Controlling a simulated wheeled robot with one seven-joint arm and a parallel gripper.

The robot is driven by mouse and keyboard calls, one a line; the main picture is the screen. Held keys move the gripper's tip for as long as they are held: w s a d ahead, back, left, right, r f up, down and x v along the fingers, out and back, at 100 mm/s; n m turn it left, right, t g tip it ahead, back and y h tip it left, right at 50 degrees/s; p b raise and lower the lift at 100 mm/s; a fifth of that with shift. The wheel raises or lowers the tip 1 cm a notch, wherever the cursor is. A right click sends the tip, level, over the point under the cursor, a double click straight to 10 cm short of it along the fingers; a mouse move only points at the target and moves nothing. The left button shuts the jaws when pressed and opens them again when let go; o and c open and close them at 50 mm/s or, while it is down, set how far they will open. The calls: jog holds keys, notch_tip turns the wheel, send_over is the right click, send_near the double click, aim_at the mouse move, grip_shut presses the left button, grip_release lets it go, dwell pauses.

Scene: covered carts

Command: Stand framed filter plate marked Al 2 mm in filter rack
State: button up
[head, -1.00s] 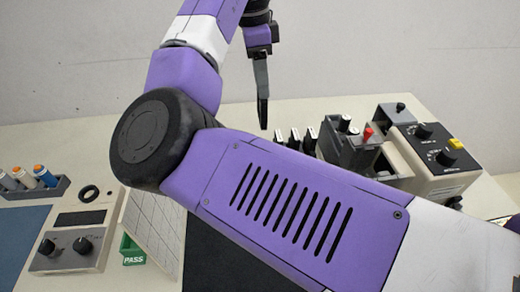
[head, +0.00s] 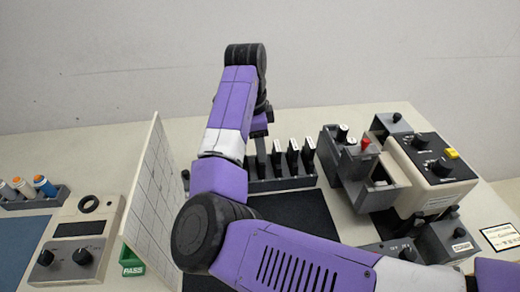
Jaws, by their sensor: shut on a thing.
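The filter rack (head: 290,184) is a low dark holder at the middle back of the table. Several dark framed plates (head: 292,157) with pale top labels stand upright in it; the labels are too small to read. My gripper (head: 260,150) points down at the rack's left end, left of the standing plates, with one finger showing. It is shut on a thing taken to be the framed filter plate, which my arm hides. I cannot tell whether that plate touches the rack.
A white gridded panel (head: 150,190) stands upright left of my arm. A grey block with a red knob (head: 365,143) and a beige control box (head: 430,165) stand right of the rack. A dark mat (head: 295,215) lies clear in front. A dial box (head: 75,245) is at left.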

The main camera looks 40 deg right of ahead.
jog(key=shift+f, duration=1.05)
jog(key=shift+f, duration=0.15)
jog(key=o, duration=1.5)
jog(key=r, duration=0.4)
jog(key=r+b, duration=0.1)
jog(key=r, duration=0.3)
jog(key=a+r, duration=0.1)
jog(key=r, duration=0.3)
jog(key=shift+w+a+r, duration=0.1)
jog(key=shift+w+r, duration=0.05)
jog(key=shift+w, duration=0.2)
